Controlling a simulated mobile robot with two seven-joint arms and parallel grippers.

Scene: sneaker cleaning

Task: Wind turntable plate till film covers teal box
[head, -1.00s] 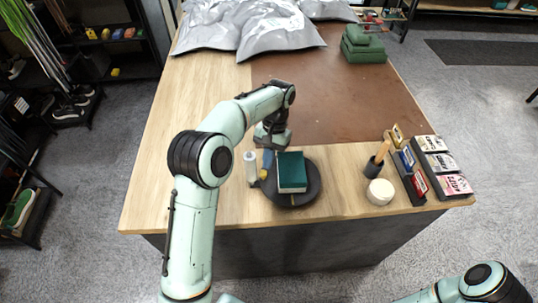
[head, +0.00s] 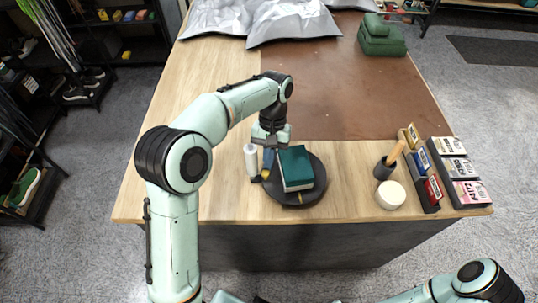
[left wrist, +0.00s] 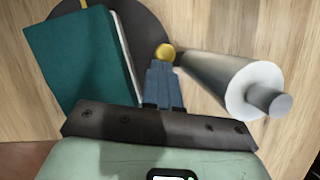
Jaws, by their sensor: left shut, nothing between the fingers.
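The teal box (head: 297,168) stands on the round dark turntable plate (head: 304,194), a little turned. In the left wrist view the box (left wrist: 80,60) is at the upper left, with the plate (left wrist: 150,28) behind it. My left gripper (head: 268,160) points down at the plate's left edge, beside the box. In the left wrist view its blue-grey fingers (left wrist: 163,85) are shut with nothing between them. A yellow knob (left wrist: 165,52) shows at the fingertips; I cannot tell whether they touch it. A white-silver roll or bottle (head: 251,160) stands left of the gripper. I cannot make out film on the box.
A brush or mallet with a wooden handle (head: 396,153), a cream round pad (head: 390,195) and racks of small boxes (head: 460,170) stand at the right. The brown mat (head: 350,90) is clear.

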